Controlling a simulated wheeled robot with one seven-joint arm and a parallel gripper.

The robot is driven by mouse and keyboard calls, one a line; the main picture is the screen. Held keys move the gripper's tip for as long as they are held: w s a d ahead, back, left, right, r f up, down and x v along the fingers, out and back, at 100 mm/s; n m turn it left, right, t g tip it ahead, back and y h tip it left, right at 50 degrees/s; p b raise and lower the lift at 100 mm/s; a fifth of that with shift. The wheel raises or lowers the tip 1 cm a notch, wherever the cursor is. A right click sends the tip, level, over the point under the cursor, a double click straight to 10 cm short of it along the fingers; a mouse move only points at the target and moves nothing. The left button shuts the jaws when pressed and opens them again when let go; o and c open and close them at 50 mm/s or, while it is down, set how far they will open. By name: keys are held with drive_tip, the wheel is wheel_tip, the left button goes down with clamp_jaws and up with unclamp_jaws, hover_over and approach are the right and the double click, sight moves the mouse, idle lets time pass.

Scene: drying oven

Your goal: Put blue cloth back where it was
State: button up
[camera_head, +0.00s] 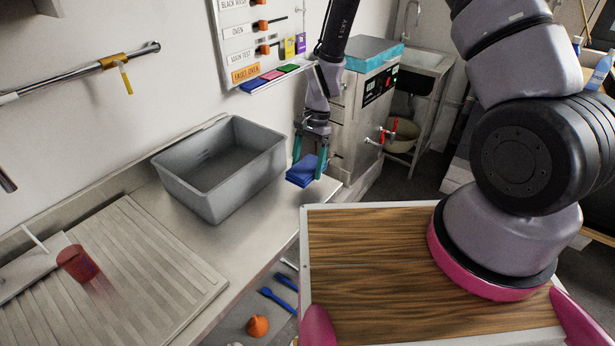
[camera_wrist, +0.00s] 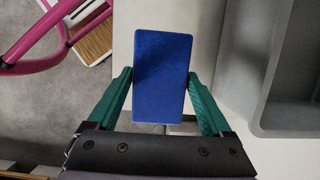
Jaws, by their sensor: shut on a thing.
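The blue cloth (camera_head: 304,171) is a folded block held between the green fingers of my gripper (camera_head: 310,160), above the right end of the counter, just right of the grey bin. In the wrist view the blue cloth (camera_wrist: 162,72) sits upright between the fingertips of my gripper (camera_wrist: 162,88), with one finger touching each side. I cannot tell in the head view whether the cloth's underside touches the counter.
A grey bin (camera_head: 213,199) stands on the counter (camera_head: 265,222) beside the cloth. A wall board (camera_head: 262,30) with a ledge of coloured cloths is behind. The oven (camera_head: 370,100) stands to the right. A red cup (camera_head: 76,262) is at left.

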drive_tip(key=shift+f, duration=2.15)
drive_tip(key=o, duration=1.1)
drive_tip(key=shift+f, duration=0.15)
drive_tip(key=v, duration=1.2)
drive_tip(key=shift+w+r, duration=0.1)
drive_tip(key=shift+r, duration=0.15)
